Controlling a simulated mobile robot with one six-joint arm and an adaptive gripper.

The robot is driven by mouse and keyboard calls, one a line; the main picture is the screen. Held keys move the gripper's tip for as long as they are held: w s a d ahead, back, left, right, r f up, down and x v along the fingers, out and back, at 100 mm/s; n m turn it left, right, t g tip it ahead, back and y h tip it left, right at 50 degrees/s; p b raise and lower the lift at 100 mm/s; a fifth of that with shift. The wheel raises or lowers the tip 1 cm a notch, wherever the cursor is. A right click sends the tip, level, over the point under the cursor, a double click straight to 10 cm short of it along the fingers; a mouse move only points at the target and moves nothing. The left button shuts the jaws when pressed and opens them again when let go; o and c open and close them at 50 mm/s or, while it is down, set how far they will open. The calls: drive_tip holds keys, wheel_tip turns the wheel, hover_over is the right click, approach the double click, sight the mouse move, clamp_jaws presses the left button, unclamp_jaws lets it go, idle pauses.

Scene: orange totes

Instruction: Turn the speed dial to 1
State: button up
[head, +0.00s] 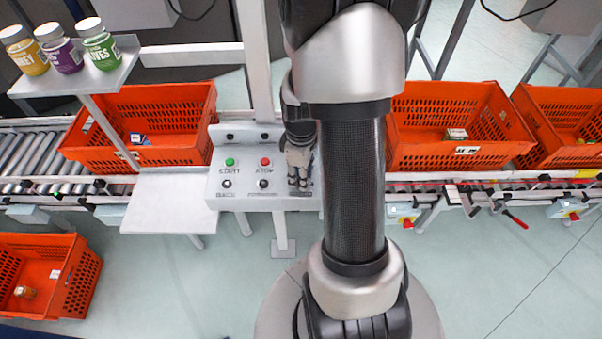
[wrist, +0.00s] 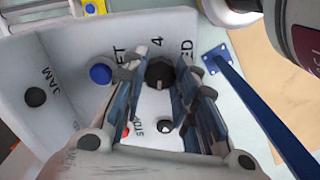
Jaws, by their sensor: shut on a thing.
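The speed dial (wrist: 160,72) is a dark round knob on the pale control panel (head: 221,188). In the wrist view it sits between the fingertips of my gripper (wrist: 164,84), which is shut on it. A numeral 4 and part of a label ending in "ED" show beside the dial. I cannot tell where the dial's pointer sits. In the head view my gripper (head: 300,182) reaches down onto the panel's right part and hides the dial.
A green START button (head: 229,162), a red STOP button (head: 265,161) and two dark knobs stand left of my gripper. A blue button (wrist: 100,73) shows in the wrist view. Orange totes (head: 180,100) stand behind on the conveyor. A shelf with jars (head: 101,43) is at upper left.

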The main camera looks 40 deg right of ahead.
drive_tip(key=shift+n, duration=0.8)
drive_tip(key=o, duration=1.1)
wheel_tip(320, 180, up, 12)
drive_tip(key=shift+r, duration=0.1)
idle(0.4)
